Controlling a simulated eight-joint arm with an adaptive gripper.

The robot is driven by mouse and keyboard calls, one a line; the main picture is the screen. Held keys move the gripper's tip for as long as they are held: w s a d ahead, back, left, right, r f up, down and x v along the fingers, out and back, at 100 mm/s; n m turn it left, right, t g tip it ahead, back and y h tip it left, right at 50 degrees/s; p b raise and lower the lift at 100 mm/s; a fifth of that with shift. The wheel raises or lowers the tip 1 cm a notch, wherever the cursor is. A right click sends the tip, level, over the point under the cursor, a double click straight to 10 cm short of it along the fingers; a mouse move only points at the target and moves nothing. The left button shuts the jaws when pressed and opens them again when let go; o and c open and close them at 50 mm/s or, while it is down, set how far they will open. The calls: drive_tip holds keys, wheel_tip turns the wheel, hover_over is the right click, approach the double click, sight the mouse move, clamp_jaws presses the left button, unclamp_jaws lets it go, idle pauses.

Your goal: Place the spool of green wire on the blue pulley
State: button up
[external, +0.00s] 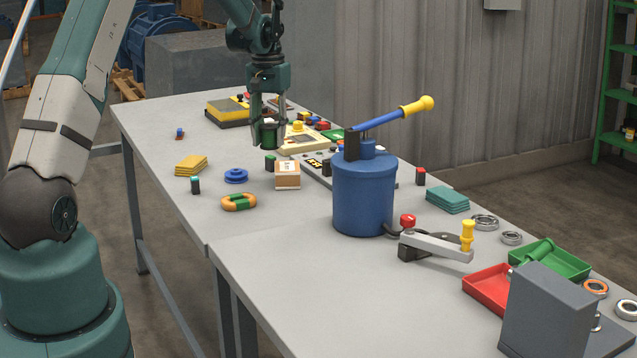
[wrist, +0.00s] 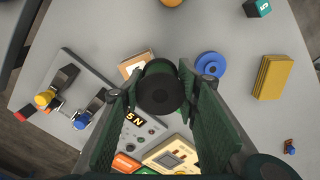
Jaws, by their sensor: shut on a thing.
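My gripper (external: 267,141) is shut on the spool of green wire (external: 265,133), a short dark green cylinder held upright above the table. In the wrist view the spool (wrist: 160,92) sits between the two fingers, its dark round end facing the camera. The blue pulley (external: 236,176) lies flat on the table, to the left of and below my gripper in the external view. In the wrist view the pulley (wrist: 210,66) shows just right of the spool, partly hidden by the right finger. The spool is apart from the pulley.
A cardboard-coloured box (external: 288,175) stands right of the pulley. A tall blue press (external: 364,195) stands farther right.

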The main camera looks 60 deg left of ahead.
drive_tip(key=s+a, duration=0.2)
drive_tip(key=a, duration=0.1)
drive_tip(key=s+a+r, duration=0.1)
drive_tip(key=s+a, duration=0.1)
drive_tip(key=a, duration=0.1)
drive_tip(key=s+a, duration=0.3)
drive_tip(key=a, duration=0.1)
drive_tip(key=shift+r, duration=0.15)
drive_tip(key=shift+c, duration=0.2)
hover_over(236, 170)
drive_tip(key=shift+f+p, duration=0.3)
drive_tip(key=shift+f, duration=2.85)
drive_tip(key=shift+f, duration=1.85)
drive_tip(key=shift+f, duration=0.15)
drive_tip(key=o, duration=1)
